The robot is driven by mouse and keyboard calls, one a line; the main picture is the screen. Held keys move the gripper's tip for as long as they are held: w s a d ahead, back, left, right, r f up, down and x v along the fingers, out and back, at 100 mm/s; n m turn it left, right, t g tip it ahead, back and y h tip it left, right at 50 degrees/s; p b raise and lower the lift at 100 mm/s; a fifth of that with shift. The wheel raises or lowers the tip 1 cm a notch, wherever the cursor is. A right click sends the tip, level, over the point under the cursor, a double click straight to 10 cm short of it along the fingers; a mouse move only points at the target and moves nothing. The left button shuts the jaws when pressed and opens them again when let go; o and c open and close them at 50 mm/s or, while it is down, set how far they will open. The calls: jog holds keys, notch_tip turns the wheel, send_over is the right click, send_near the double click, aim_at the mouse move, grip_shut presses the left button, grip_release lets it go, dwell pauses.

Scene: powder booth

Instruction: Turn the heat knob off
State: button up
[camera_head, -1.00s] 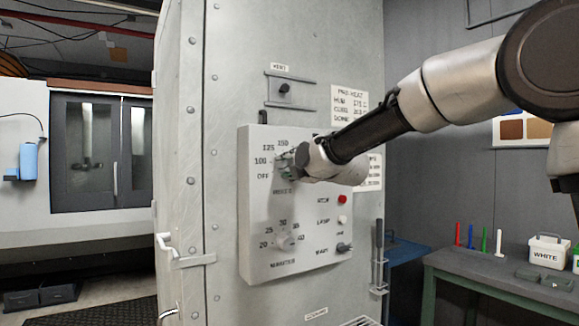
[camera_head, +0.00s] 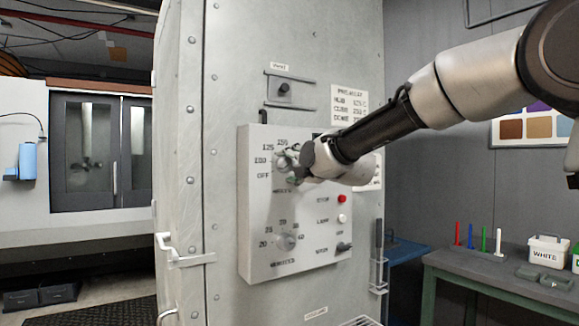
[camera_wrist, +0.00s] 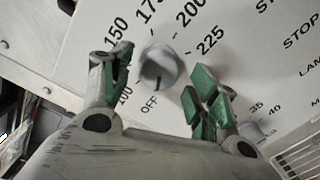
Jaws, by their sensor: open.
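The heat knob (camera_wrist: 160,68) is a round grey dial on the white control panel, ringed by OFF, 100, 150 and higher numbers up to 225. A dark mark on its rim lies on the side of the OFF label (camera_wrist: 150,105). My gripper (camera_wrist: 163,82) is open, its green-padded fingers on either side of the knob. I see gaps between the fingers and the knob. In the head view my gripper (camera_head: 291,164) is at the panel's upper dial, and the knob (camera_head: 281,160) is partly hidden behind the fingers.
On the control panel (camera_head: 262,226), a second dial (camera_head: 288,241) marked in minutes sits below, with a red button (camera_head: 342,198), a white button (camera_head: 342,218) and a dark switch (camera_head: 344,247) to the right. A vent slide (camera_head: 285,89) is above. A bench stands at the right.

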jog(key=v, duration=1)
jog(key=shift+s+d+f, duration=0.1)
jog(key=s+f+m+g+h, duration=0.2)
jog(key=s+f+m+g, duration=0.25)
jog(key=f+m, duration=0.5)
jog(key=s+d+f+m+g+h, duration=0.25)
jog(key=s+d+f+m, duration=0.3)
jog(key=d+f, duration=0.3)
jog(key=s+d+f+m+g+h, duration=0.2)
jog(key=s+d+f+m, duration=0.1)
jog(key=s+d+m, duration=0.4)
jog(key=s+d+f+m+g+h, duration=0.1)
jog(key=s+d+f+m+h, duration=0.2)
jog(key=s+d, duration=1)
jog(key=d+m, duration=0.3)
jog(key=d, duration=0.2)
jog(key=shift+s+f+m+g, duration=0.25)
jog(key=shift+m+g, duration=0.15)
